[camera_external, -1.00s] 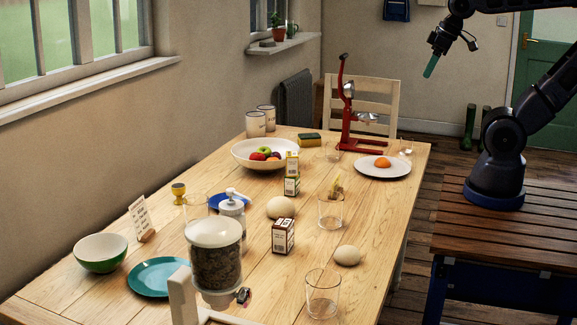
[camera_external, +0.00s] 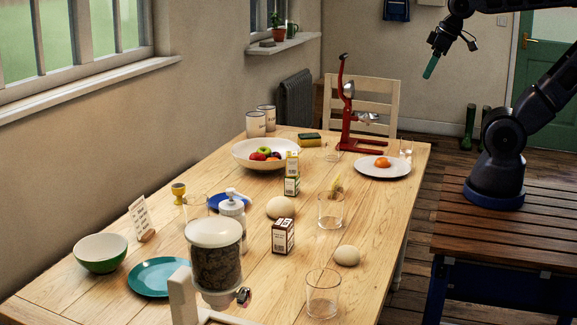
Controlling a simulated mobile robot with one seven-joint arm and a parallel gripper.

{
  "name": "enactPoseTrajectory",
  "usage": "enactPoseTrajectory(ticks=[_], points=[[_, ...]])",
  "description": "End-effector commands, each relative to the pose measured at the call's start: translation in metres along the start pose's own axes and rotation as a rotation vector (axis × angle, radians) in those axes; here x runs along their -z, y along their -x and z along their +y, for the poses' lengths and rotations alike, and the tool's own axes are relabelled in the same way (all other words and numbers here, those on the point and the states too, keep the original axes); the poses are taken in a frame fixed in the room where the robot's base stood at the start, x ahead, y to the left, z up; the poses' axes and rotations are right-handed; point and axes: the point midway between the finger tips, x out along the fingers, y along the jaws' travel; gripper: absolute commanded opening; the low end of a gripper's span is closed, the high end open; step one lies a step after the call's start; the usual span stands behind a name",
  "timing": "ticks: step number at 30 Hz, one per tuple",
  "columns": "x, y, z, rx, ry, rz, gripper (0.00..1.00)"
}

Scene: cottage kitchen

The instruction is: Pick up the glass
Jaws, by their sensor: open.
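Several clear glasses stand on the wooden table, and I cannot tell which one the task means. One glass (camera_external: 322,295) stands upright at the near right edge. Another glass (camera_external: 330,212) stands mid-table with something yellowish at its rim or behind it. A further glass (camera_external: 196,208) is at the left by the blue plate. Smaller clear glasses show at the far end, one (camera_external: 405,147) behind the white plate. My gripper (camera_external: 431,66) is at the upper right, high above the floor and well away from every glass. It is open, with a green part showing.
The table (camera_external: 375,225) also holds a fruit bowl (camera_external: 240,157), a red juicer (camera_external: 348,110), a white plate (camera_external: 366,170) with an orange fruit, small cartons (camera_external: 283,237), round loaf-like items (camera_external: 347,255), a dispenser (camera_external: 215,262) and a green bowl (camera_external: 100,255). The right table edge is mostly clear.

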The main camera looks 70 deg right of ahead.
Motion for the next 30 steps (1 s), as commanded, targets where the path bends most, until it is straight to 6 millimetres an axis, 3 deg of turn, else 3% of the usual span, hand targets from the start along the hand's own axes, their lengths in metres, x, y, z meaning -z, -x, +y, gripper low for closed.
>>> enactPoseTrajectory(ticks=[5,19,30], points=[[0.003,-0.014,0.001,-0.026,0.061,-0.068,0.94],[0.020,-0.084,0.004,-0.217,0.432,-0.406,0.94],[0.039,-0.137,-0.006,-0.404,0.764,-0.624,0.94]])
